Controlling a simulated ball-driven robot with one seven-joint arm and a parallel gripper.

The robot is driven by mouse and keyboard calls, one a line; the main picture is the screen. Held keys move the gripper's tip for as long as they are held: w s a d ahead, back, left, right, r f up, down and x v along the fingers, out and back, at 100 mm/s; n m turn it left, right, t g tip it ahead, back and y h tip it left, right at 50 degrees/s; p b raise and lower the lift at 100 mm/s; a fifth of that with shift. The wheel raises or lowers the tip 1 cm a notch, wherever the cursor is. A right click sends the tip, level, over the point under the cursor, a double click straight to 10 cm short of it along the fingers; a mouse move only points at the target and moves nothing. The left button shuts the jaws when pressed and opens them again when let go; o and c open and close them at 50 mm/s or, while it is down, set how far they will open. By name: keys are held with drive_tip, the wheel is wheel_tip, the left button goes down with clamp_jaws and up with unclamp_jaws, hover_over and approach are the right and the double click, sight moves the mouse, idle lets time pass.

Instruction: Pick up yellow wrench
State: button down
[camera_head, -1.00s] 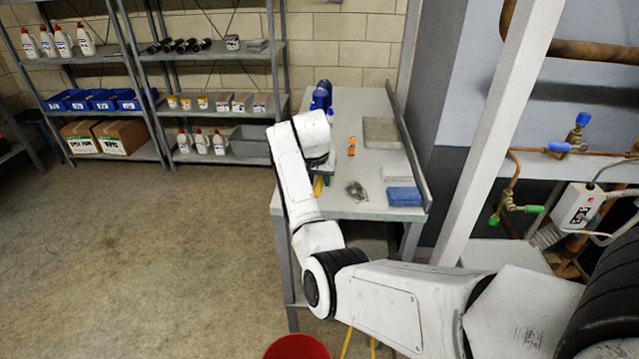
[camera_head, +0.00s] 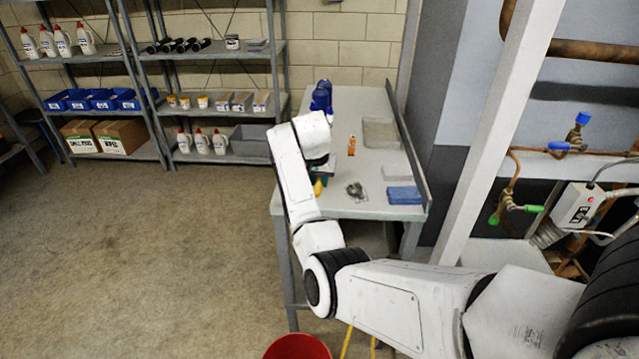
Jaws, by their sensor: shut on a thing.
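The yellow wrench (camera_head: 318,187) shows as a small yellow piece at the left front edge of the grey workbench (camera_head: 345,207), just below the end of my arm. The rest of it is hidden by my arm. My gripper (camera_head: 322,171) is at the same place above the bench's left side, mostly covered by my white wrist. It is shut on the wrench, though the fingers and their contact are hard to make out. I cannot tell whether the wrench is clear of the bench top.
On the bench are an orange bottle (camera_head: 351,146), a clear-grey bundle (camera_head: 356,190), a blue block (camera_head: 404,195), a grey tray (camera_head: 381,132) and blue bottles (camera_head: 321,97). A red bucket (camera_head: 297,347) stands in front. Stocked shelves are at the back left; the floor left is open.

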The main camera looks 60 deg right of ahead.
drive_tip(key=shift+r, duration=0.15)
drive_tip(key=shift+r, duration=0.6)
drive_tip(key=s+a+r+p, duration=0.2)
drive_tip(key=s+a+r, duration=0.7)
drive_tip(key=s+r, duration=0.1)
drive_tip(key=shift+v, duration=0.8)
drive_tip(key=c, duration=1.5)
unclamp_jaws()
drive_tip(key=shift+c, duration=0.2)
clamp_jaws()
